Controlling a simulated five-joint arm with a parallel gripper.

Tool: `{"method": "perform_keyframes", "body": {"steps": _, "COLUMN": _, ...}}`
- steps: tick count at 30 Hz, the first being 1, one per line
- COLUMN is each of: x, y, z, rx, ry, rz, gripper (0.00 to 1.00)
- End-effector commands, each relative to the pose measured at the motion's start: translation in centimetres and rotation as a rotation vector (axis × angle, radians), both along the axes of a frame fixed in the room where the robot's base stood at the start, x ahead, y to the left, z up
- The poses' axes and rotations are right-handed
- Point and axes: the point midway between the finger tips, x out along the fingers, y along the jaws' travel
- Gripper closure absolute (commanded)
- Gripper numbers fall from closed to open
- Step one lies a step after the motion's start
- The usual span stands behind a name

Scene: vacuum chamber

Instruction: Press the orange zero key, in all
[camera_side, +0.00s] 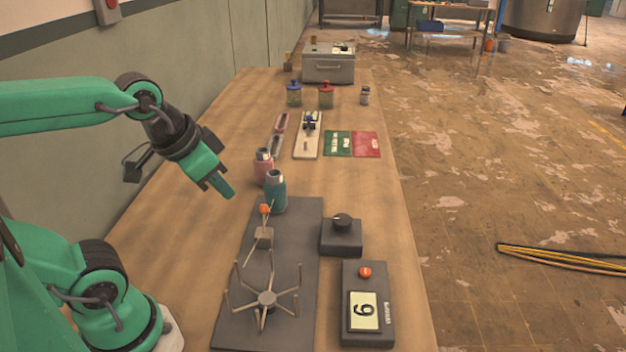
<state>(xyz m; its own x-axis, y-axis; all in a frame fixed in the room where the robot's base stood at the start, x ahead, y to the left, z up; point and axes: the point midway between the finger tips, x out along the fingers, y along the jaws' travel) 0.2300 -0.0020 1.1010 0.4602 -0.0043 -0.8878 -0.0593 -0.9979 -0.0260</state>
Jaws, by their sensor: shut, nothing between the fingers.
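An orange round key (365,271) sits on a dark box (378,335) at the near right of the table. Below the key, the box has a pale display (365,312) with one dark digit, turned sideways; I cannot tell for sure whether it is 6 or 9. My gripper (228,193) is shut and empty, pointing down and right over the left part of the table. It is well apart from the orange key, to its upper left in the picture. No part of the key is hidden.
A dark plate (305,215) carries a spoked stand (266,298) and an orange-tipped lever (264,209). A black-knobbed box (341,236) stands behind the key's box. Teal (275,193) and pink (264,166) bottles stand near my gripper. Jars and a metal case (328,66) are farther back.

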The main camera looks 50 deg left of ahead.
Motion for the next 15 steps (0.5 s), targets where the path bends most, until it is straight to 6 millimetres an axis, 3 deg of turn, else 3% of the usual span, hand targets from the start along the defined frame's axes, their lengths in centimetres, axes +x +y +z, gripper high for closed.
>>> {"method": "perform_keyframes", "body": {"steps": 15, "x": 5.4, "y": -2.3, "z": 1.3, "rx": 0.195, "ry": 0.107, "rz": -0.503, "gripper": 1.0}}
